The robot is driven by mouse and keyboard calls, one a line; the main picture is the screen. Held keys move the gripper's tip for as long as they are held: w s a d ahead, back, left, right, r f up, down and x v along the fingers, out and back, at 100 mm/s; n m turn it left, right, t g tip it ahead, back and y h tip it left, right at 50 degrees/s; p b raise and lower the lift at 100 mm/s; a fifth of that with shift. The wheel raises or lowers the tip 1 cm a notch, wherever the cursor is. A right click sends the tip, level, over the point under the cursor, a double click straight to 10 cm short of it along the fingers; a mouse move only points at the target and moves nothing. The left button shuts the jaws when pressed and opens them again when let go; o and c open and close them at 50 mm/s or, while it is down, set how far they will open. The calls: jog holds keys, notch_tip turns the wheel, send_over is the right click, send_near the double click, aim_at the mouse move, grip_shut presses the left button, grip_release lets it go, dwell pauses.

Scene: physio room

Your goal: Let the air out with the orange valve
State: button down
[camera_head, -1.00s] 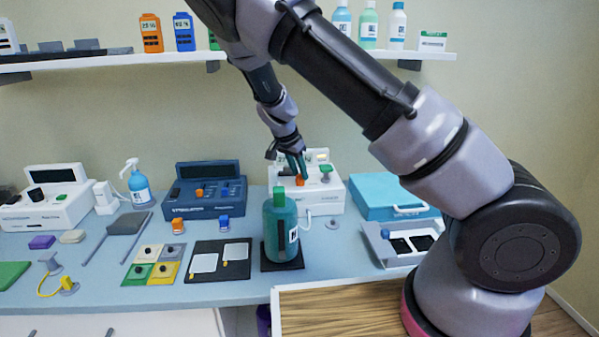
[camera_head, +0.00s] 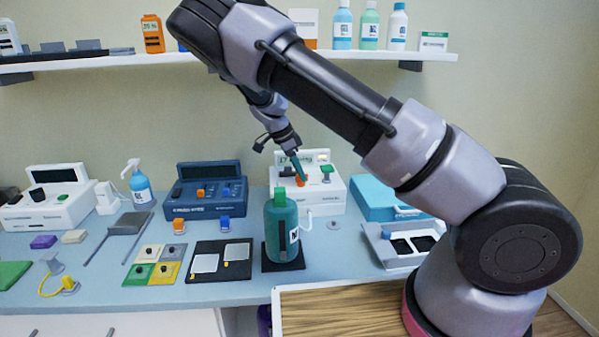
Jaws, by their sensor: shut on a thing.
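The white device (camera_head: 330,197) stands at the back of the table, behind the green bottle. It has a raised display panel, a green-topped knob (camera_head: 326,170) on its right and the orange valve (camera_head: 301,180) on its top. My gripper (camera_head: 301,173) comes down from the upper left with its teal fingers slanted. The fingers are shut on the orange valve and hide most of it. The exact contact is too small to see clearly. The green bottle (camera_head: 281,228) with a green cap stands upright on a black pad and covers the device's lower left front.
A dark blue device (camera_head: 205,205) stands to the left, and a teal case (camera_head: 383,197) and a grey tray (camera_head: 388,249) to the right. Small orange and blue clips (camera_head: 224,223) lie in front. A shelf (camera_head: 90,61) runs above, behind my arm.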

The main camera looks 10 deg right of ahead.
dwell(0.3)
jog(key=c, duration=0.9)
grip_release()
jog(key=v, duration=1.1)
jog(key=shift+s+f, duration=0.1)
